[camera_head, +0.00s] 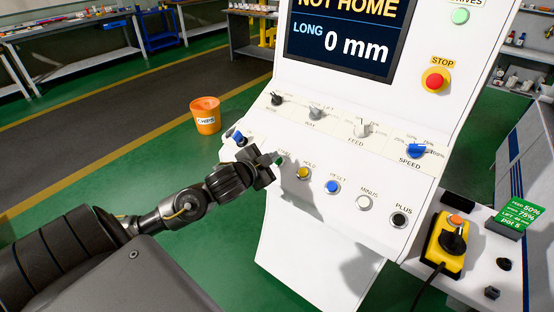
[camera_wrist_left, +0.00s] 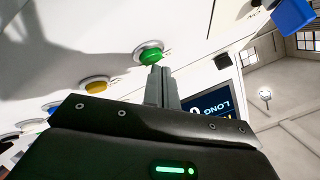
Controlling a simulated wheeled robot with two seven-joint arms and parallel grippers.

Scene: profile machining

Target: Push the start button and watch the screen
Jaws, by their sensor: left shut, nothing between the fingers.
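The start button is a green round button (camera_wrist_left: 151,55) on the white control panel (camera_head: 335,235). In the head view only a bit of green (camera_head: 279,160) shows beside my left gripper (camera_head: 270,166). In the left wrist view the shut, empty fingertips (camera_wrist_left: 158,72) are right at the lower edge of the green button; I cannot tell whether they touch it. The screen (camera_head: 345,38) is dark blue and reads "NOT HOME" and "LONG 0 mm". It also shows partly in the left wrist view (camera_wrist_left: 212,105). My right gripper is not in view.
To the right of start sit the yellow hold button (camera_head: 303,173), blue reset (camera_head: 332,187), white minus (camera_head: 364,202) and black plus (camera_head: 399,219). Knobs line the row above. A red stop button (camera_head: 435,80) is higher up. An orange chips bucket (camera_head: 206,115) stands on the floor.

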